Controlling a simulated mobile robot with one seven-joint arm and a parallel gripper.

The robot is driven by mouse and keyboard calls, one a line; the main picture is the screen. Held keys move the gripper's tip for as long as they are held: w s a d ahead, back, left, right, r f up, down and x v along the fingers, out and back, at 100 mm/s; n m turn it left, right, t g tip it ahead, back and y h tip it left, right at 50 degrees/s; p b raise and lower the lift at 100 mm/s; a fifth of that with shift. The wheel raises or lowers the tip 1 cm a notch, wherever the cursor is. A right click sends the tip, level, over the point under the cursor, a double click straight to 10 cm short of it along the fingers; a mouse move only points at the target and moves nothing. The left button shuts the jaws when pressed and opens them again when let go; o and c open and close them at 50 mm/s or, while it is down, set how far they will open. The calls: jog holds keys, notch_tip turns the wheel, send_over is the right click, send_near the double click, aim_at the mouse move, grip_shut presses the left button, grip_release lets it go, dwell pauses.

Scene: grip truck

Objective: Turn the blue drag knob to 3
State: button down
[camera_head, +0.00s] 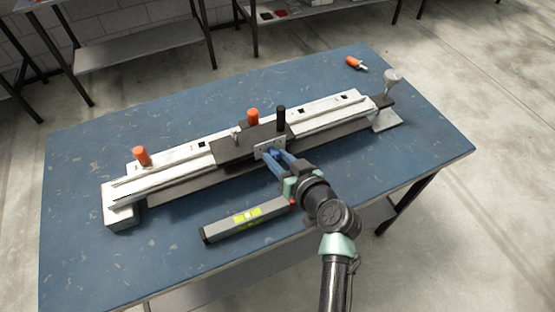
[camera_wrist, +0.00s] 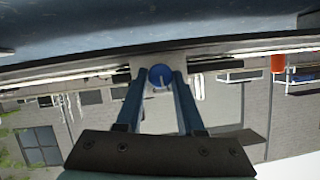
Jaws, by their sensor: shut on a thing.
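The blue drag knob (camera_wrist: 160,76) sits between my two fingertips in the wrist view, with a pale pointer line on its face. In the head view the knob (camera_head: 272,153) is mostly hidden by my fingers. It is on the light front plate (camera_head: 262,150) of the dark carriage (camera_head: 232,146) on the long rail. My gripper (camera_head: 276,156) reaches in from the front and is shut on the knob; its fingers also show in the wrist view (camera_wrist: 158,82). I cannot read any numbers around the knob.
A grey spirit level (camera_head: 225,224) lies on the blue table (camera_head: 85,250), in front of the rail. Orange knobs (camera_head: 141,155) and a black post (camera_head: 281,118) stand up from the rail assembly. An orange-handled tool (camera_head: 356,63) lies at the back right.

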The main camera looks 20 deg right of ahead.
jog(key=m+y+b, duration=0.1)
jog(key=m+b, duration=0.1)
jog(key=shift+d+f+m+y, duration=0.2)
jog(key=shift+f+m+y, duration=0.1)
jog(key=shift+y, duration=0.1)
jog(key=m+y+b, duration=0.1)
jog(key=m+b, duration=0.1)
jog(key=shift+d+t+b, duration=0.1)
jog(key=shift+t+b, duration=0.2)
jog(key=shift+t, duration=0.1)
jog(key=m+y+b, duration=0.1)
jog(key=m+y, duration=0.1)
jog(key=m, duration=0.1)
jog(key=shift+f+t+b, duration=0.1)
jog(key=shift+t+b, duration=0.3)
jog(key=shift+d+m+t+y+b, duration=0.1)
jog(key=shift+m+t+y+b, duration=0.35)
jog(key=shift+m, duration=0.75)
jog(key=c, duration=0.6)
grip_release()
jog(key=shift+o, duration=0.2)
jog(key=shift+s, duration=0.1)
